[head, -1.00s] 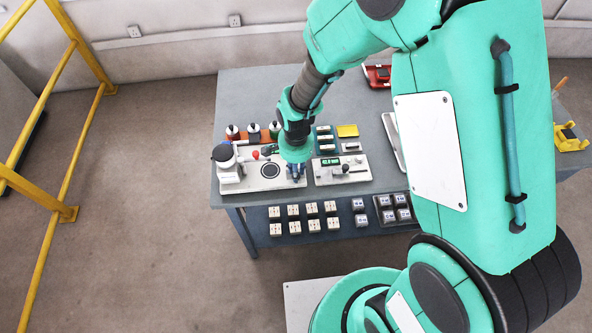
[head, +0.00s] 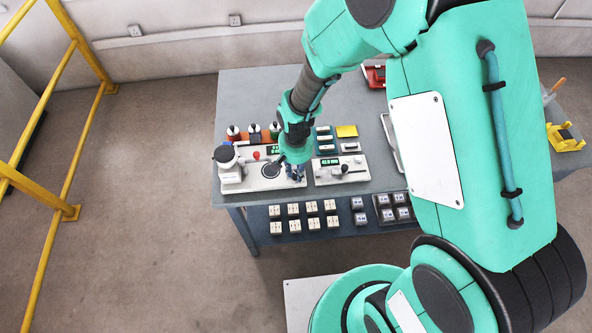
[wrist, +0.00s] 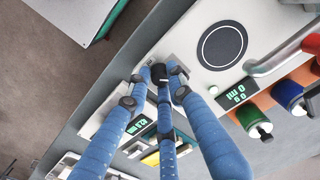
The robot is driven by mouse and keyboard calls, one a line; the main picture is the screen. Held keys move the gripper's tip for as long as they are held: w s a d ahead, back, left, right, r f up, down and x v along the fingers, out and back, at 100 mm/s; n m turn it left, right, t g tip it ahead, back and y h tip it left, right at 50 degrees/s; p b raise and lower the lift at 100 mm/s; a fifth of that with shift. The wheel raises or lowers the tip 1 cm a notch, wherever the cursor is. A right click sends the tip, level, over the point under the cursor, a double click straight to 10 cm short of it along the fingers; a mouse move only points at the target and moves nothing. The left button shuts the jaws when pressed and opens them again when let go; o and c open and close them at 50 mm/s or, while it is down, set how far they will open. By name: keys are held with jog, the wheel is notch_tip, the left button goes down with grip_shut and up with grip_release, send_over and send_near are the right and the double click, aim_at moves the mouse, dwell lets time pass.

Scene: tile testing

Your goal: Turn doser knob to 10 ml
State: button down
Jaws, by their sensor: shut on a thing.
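The doser (head: 236,186) is a pale plate near the table's left front, with a white, black-capped unit at its left end and a dark round pad (head: 271,170). Its small green display (wrist: 233,92) shows in the wrist view; the digits look like 0.0 but are too small to be sure. The black doser knob (wrist: 158,72) sits beside the pad. My gripper (wrist: 157,77), with three blue fingers, is closed around the knob. In the head view my gripper (head: 295,173) is low at the plate's right end and hides the knob.
Just right of the doser stands another pale device (head: 325,179) with a lever and a display. Several coloured bottles (head: 254,132) stand behind the doser. Several small blocks (head: 293,209) lie in front, lower down. A yellow guard rail (head: 40,195) stands at the left.

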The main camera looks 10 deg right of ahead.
dwell(0.4)
jog(key=c, duration=1.5)
grip_release()
jog(key=shift+c, duration=0.2)
notch_tip(320, 180, up, 12)
jog(key=shift+r, duration=0.1)
notch_tip(320, 180, up, 18)
jog(key=f+t+b, duration=0.1)
jog(key=t+b, duration=0.1)
jog(key=t, duration=0.1)
send_over(296, 174)
jog(key=s+d, duration=0.6)
jog(key=d, duration=0.3)
jog(key=s+d+r+t, duration=0.2)
jog(key=s+d+r, duration=0.4)
jog(key=s+r, duration=0.3)
jog(key=s, duration=0.3)
jog(key=shift+s+n+t+b, duration=0.2)
jog(key=shift+n+t+b, duration=0.1)
jog(key=shift+n+b, duration=0.1)
